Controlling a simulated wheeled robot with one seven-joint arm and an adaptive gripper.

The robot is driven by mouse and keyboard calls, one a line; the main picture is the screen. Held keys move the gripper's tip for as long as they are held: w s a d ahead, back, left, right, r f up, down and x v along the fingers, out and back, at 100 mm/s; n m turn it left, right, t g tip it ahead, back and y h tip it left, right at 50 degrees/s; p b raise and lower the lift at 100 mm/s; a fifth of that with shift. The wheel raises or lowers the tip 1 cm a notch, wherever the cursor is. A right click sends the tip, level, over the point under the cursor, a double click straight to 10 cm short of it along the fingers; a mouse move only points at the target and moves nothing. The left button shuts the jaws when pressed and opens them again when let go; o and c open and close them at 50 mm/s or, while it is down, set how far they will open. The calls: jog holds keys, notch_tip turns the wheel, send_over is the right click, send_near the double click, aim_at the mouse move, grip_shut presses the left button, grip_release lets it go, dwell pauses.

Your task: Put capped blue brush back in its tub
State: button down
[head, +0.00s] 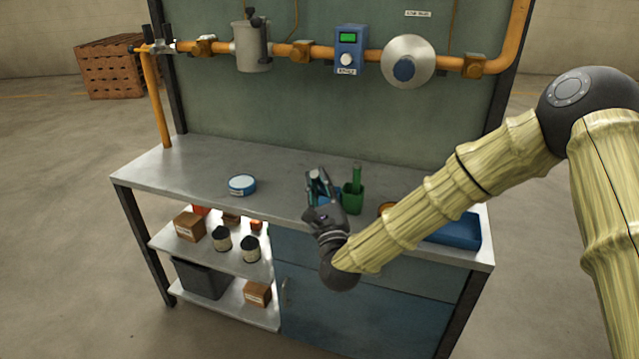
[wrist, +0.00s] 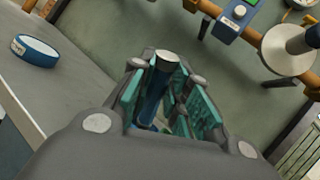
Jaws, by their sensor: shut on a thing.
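My gripper (head: 319,180) is over the front middle of the bench, fingers pointing up and away toward the back panel. In the wrist view its teal-padded fingers (wrist: 163,80) are shut on the blue brush (wrist: 153,98), a dark blue stick with a pale grey round end. In the head view the fingers mostly hide the brush. Some blue shows around the fingers there, and I cannot tell whether it is brush or a blue tub behind. A green tub (head: 352,200) with a green brush (head: 357,178) stands just right of my gripper.
A round blue-and-white tin (head: 242,185) lies left on the bench (head: 175,172). A blue tray (head: 458,231) is at the right end, partly behind my arm. An orange pipe (head: 320,52) with valves and a blue gauge box (head: 350,48) runs along the back panel. The left bench top is mostly free.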

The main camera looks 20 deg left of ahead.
jog(key=c, duration=1.4)
grip_release()
jog(key=shift+o, duration=0.2)
jog(key=shift+r, duration=0.1)
jog(key=shift+r+p, duration=0.45)
jog(key=shift+s+d, duration=0.1)
jog(key=shift+s, duration=0.05)
jog(key=v, duration=1.1)
jog(key=shift+s, duration=0.25)
jog(key=shift+d+f, duration=0.1)
jog(key=shift+f, duration=0.1)
